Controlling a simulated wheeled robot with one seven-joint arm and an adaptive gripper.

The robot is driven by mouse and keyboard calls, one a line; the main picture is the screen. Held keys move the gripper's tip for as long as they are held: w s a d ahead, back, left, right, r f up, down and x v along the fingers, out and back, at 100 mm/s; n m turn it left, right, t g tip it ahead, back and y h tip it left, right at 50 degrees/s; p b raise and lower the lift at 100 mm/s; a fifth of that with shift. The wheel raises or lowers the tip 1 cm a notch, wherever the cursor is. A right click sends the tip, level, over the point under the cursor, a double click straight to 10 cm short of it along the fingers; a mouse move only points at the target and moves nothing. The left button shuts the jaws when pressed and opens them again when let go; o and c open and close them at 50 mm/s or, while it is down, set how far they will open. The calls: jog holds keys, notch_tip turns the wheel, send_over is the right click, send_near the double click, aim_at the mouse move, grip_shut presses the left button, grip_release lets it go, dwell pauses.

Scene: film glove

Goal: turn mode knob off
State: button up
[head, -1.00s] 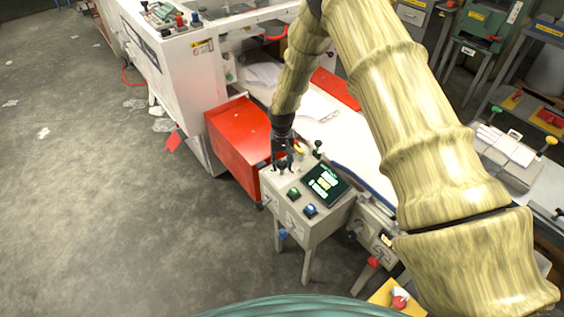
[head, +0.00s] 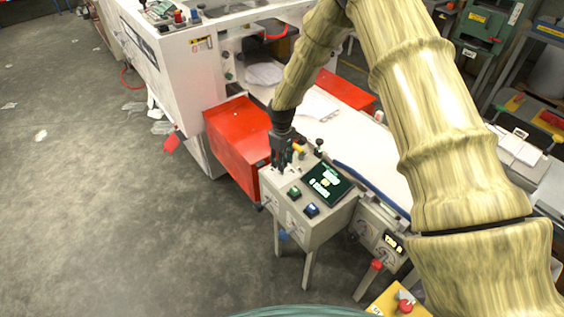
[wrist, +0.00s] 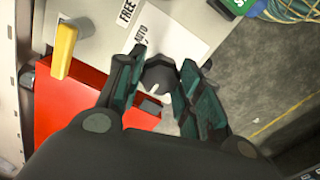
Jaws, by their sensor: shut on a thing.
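The mode knob (wrist: 160,76) is a dark round knob with a white pointer line, on the grey control box (head: 322,231). In the wrist view the two fingers of my gripper (wrist: 162,85) stand on either side of the knob, shut on it. Printed labels reading FREE and AUTO (wrist: 140,35) sit beside the knob on a white plate. In the head view my gripper (head: 281,160) points down at the box's far left corner and hides the knob.
The box top also carries a screen (head: 328,184), a green button (head: 294,192), a blue button (head: 311,210) and a yellow lever (wrist: 64,50). A red cabinet (head: 236,143) stands close behind. Grey floor (head: 120,230) is open at left.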

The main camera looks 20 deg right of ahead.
jog(key=shift+n, duration=1.1)
jog(key=o, duration=1)
jog(key=shift+o, duration=0.2)
notch_tip(320, 180, up, 12)
jog(key=shift+d, duration=0.15)
